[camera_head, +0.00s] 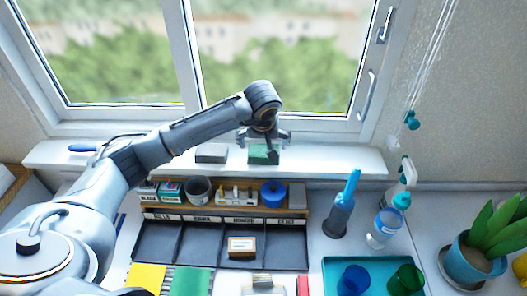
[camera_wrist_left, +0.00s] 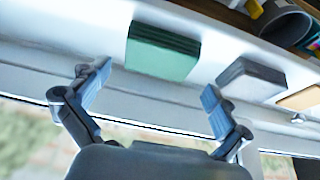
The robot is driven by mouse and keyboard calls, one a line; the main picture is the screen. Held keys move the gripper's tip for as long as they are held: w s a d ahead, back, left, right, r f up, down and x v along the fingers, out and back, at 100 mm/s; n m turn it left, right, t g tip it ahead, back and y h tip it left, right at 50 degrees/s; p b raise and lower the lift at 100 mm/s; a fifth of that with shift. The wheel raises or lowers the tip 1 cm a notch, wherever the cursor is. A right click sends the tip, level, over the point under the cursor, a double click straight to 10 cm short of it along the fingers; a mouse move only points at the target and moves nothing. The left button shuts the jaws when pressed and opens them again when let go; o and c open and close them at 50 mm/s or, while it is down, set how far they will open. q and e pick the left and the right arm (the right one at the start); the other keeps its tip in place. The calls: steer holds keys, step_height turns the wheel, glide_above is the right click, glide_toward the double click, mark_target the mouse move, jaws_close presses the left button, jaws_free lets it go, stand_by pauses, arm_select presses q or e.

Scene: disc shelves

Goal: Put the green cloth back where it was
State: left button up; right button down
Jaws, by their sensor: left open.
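The green cloth (camera_head: 262,154), a small folded block, lies on the white windowsill (camera_head: 330,160). In the left wrist view the green cloth (camera_wrist_left: 162,52) lies just beyond the fingertips, apart from them, between their lines. My left gripper (camera_head: 264,138) is over the sill at the cloth, and partly covers it in the head view. In the left wrist view the left gripper (camera_wrist_left: 156,82) is open, with nothing between its fingers. My right gripper is not in view.
A grey folded block (camera_head: 211,153) lies on the sill left of the cloth. A wooden rack (camera_head: 297,213) with small containers stands below the sill. The sill's right part is clear.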

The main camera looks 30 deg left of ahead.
arm_select(q)
steer(key=b+v, duration=0.2)
steer(key=v, duration=0.6)
